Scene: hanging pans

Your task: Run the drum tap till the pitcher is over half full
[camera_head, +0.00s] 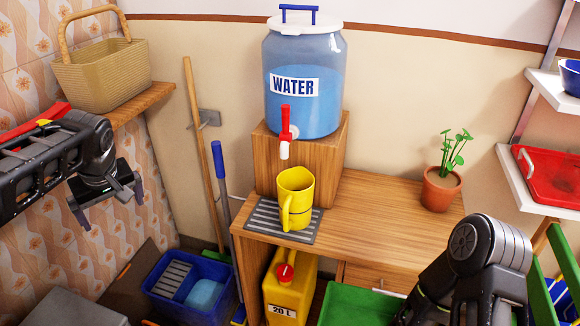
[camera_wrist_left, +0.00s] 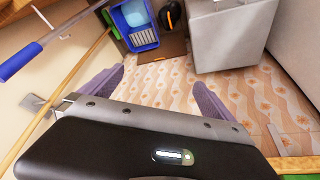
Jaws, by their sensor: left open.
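A clear drum of blue water (camera_head: 303,100) with a WATER label stands on a wooden block (camera_head: 268,170). Its tap (camera_head: 285,132) has a red lever and a white spout. A yellow pitcher (camera_head: 298,190) stands upright on the grey drip mat (camera_head: 262,217), beneath the spout. No stream of water shows, and I cannot tell the level inside the pitcher. My left gripper (camera_head: 112,215) is open and empty at the left, well apart from the tap; its fingers also show in the left wrist view (camera_wrist_left: 160,95). My right arm is at the lower right, with its fingers out of sight.
A basket (camera_head: 100,75) sits on the left wall shelf. A broom handle (camera_head: 200,130) and a blue-gripped handle (camera_head: 222,185) lean between my left gripper and the desk. A potted plant (camera_head: 441,188) stands on the desk's right side. The desk middle (camera_head: 385,215) is clear.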

